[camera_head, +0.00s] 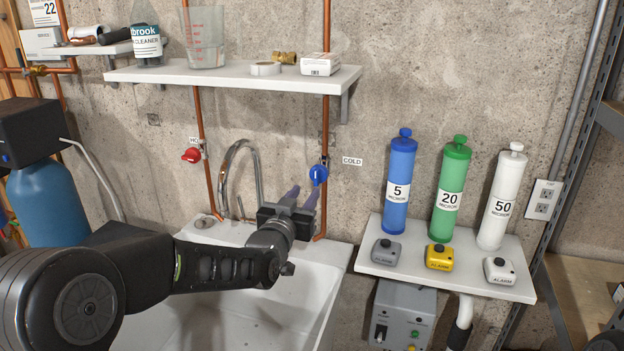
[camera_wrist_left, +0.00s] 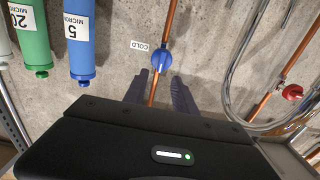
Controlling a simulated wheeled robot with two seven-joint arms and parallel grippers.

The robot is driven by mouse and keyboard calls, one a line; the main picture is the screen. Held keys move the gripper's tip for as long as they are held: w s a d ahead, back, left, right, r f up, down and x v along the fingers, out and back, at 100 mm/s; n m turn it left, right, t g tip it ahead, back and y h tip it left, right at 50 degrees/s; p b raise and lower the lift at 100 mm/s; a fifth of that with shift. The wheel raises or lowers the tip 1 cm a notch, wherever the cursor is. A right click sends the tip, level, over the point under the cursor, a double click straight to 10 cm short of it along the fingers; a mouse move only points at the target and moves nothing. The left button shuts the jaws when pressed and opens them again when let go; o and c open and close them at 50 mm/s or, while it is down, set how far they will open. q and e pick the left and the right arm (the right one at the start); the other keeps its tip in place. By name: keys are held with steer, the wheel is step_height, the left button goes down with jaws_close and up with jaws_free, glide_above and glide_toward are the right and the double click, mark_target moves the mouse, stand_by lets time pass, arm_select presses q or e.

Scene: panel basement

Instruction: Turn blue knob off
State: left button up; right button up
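The blue knob (camera_head: 318,174) sits on the right copper pipe, left of the "COLD" label (camera_head: 352,161). It also shows in the left wrist view (camera_wrist_left: 162,60), just beyond my fingertips and roughly between their lines. My left gripper (camera_head: 302,196) is raised in front of the wall just below the blue knob. Its two fingers (camera_wrist_left: 159,84) are spread apart, with nothing held between them and the copper pipe running behind the gap. I cannot tell whether a fingertip touches the knob. My right gripper does not show in either view.
A red knob (camera_head: 191,155) is on the left pipe. A curved faucet (camera_head: 240,160) stands over the white sink (camera_head: 320,285). A shelf (camera_head: 230,75) with items hangs above. Blue, green and white cylinders stand with alarm boxes on a ledge (camera_head: 450,278) at right.

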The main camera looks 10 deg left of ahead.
mark_target(316, 178)
arm_select(q)
steer(key=w+p, duration=0.2)
steer(key=w, duration=0.5)
steer(key=shift+d, duration=0.1)
steer(key=shift+w+f+p, duration=0.1)
steer(key=shift+w+p, duration=0.2)
steer(key=shift+w, duration=0.15)
steer(key=shift+c, duration=0.2)
jaws_close()
